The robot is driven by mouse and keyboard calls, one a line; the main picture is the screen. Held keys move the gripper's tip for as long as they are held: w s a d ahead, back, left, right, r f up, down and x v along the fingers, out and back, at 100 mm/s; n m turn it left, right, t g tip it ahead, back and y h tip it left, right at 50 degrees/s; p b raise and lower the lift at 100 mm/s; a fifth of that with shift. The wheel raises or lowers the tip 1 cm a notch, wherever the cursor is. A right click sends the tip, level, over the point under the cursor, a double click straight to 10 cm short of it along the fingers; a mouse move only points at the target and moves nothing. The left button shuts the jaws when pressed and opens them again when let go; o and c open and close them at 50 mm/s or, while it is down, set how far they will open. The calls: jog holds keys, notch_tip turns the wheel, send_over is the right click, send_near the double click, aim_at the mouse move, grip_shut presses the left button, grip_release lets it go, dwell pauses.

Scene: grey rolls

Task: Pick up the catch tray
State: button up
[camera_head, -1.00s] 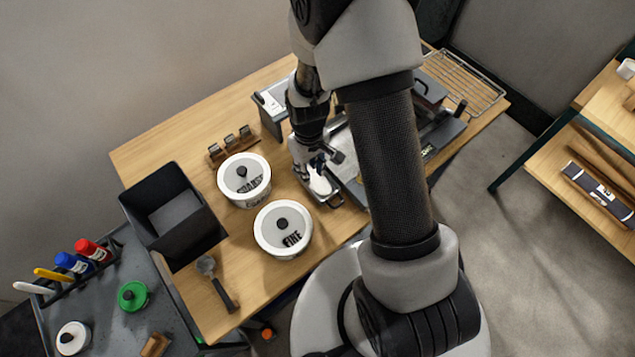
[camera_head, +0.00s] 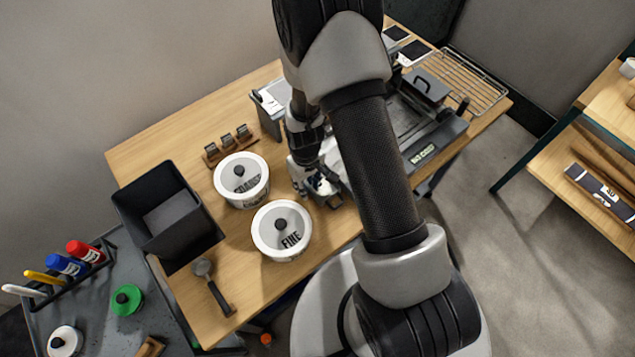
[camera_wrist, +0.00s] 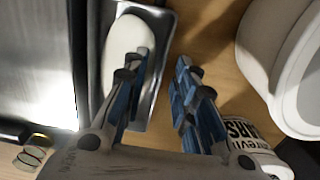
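The catch tray, a small shallow metal tray (camera_wrist: 168,28), lies on the wooden table with a smooth white oval piece (camera_wrist: 135,38) in it. In the head view, my gripper (camera_head: 318,187) hides most of the tray area. In the wrist view, my gripper (camera_wrist: 160,72) is open, with blue-padded fingers. Its left finger overlaps the tray and white piece, and its right finger lies over the table side. The tray's right rim shows between them. Nothing appears gripped; I cannot tell the height of the fingertips above the rim.
A dark machine (camera_head: 425,125) is to the right, partly behind my arm. A black bin (camera_head: 168,215) and scoop (camera_head: 212,288) lie left. A coil spring (camera_wrist: 33,152) shows in the wrist view.

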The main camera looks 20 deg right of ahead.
grip_shut()
dwell(0.6)
